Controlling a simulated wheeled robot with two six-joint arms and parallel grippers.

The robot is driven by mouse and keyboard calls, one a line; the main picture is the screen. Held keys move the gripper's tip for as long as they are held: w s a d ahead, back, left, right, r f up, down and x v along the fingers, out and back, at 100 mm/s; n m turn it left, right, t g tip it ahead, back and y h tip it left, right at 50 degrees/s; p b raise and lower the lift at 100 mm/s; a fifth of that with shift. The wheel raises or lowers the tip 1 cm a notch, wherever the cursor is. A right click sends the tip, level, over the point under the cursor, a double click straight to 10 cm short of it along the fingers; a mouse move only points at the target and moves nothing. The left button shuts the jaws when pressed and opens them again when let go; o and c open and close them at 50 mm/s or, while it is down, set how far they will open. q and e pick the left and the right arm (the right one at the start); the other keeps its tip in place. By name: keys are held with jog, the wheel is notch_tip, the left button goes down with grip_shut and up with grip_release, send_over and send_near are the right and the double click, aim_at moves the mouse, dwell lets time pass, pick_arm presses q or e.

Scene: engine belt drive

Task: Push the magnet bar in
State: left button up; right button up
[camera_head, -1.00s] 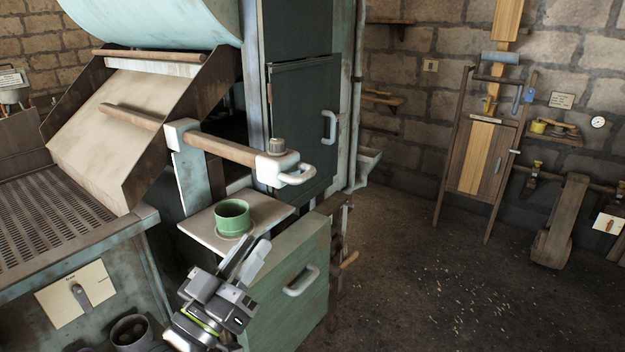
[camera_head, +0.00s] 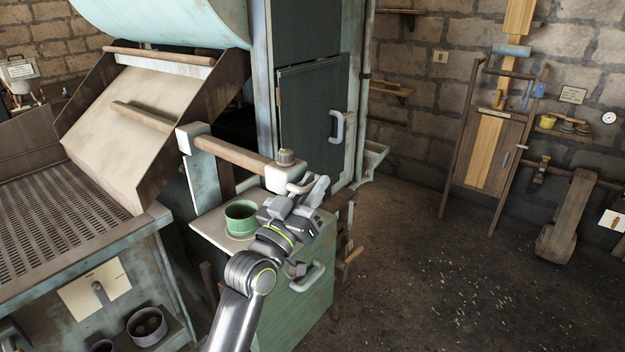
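A pale loop handle sticks out from the end block, now largely hidden by my gripper. My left gripper (camera_head: 316,190) is at this handle, its fingers overlapping it in the camera_head view. I cannot tell whether the fingers are closed on the handle or only beside it. My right gripper is not in view.
A green cup (camera_head: 240,217) stands on a small shelf (camera_head: 207,231) below the bar, left of my gripper. A green drawer with a pale handle (camera_head: 309,276) is under the shelf. A dark cabinet door (camera_head: 305,115) stands behind. The floor (camera_head: 420,270) to the right is open.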

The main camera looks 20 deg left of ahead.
pick_arm(q)
jog(key=shift+w, duration=0.2)
grip_shut()
